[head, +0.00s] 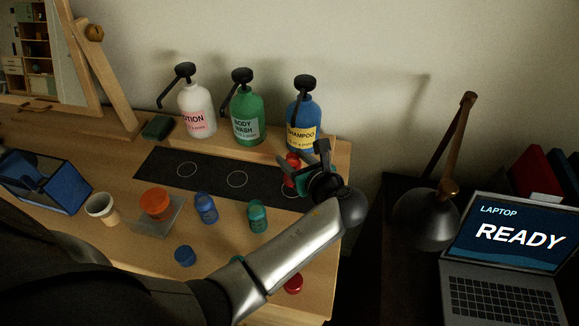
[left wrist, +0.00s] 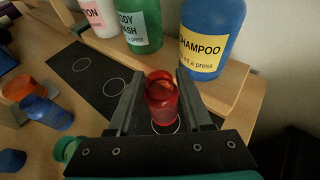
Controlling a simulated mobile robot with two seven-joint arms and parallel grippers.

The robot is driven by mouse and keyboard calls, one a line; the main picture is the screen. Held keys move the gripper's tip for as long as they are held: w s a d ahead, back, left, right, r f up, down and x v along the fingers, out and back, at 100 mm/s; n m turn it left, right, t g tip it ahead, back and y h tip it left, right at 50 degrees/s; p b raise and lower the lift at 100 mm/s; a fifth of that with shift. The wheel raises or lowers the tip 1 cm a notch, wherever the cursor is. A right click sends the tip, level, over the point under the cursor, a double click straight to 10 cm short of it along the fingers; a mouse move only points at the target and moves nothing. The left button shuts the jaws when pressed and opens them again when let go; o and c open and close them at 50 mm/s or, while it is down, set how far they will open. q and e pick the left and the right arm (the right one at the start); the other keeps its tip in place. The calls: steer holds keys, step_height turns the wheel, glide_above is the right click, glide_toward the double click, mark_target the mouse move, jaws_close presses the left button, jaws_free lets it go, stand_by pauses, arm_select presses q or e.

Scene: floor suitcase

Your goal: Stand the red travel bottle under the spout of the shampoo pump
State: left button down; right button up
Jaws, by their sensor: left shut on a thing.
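The red travel bottle (head: 291,163) is between the fingers of my left gripper (head: 308,172), over the right end of the black mat. In the left wrist view the red bottle (left wrist: 162,92) looks open-topped and roughly upright between the two fingers. I cannot tell whether its base touches the mat. The blue shampoo pump (head: 303,122) stands on the wooden ledge just behind the bottle, its black spout pointing forward and down to the left. A white ring (left wrist: 167,127) on the mat shows partly around the bottle. My right gripper is not in view.
Lotion (head: 197,112) and body wash (head: 246,118) pumps stand to the left on the ledge. Blue (head: 206,208) and teal (head: 257,216) bottles stand in front of the mat (head: 212,178). A red cap (head: 292,283) lies near the front edge. The mat's two left rings are empty.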

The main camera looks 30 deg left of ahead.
arm_select(q)
step_height(320, 180, down, 3)
steer(key=shift+r+b, duration=0.15)
steer(key=shift+b, duration=0.3)
steer(key=shift+f, duration=0.3)
steer(key=shift+f, duration=0.15)
steer(key=shift+c, duration=1.6)
jaws_free()
steer(key=shift+s+d+r, duration=0.15)
steer(key=shift+d+r, duration=0.1)
steer(key=p+v, duration=0.2)
steer(key=v, duration=0.9)
steer(key=shift+r, duration=0.15)
steer(key=shift+d, duration=0.15)
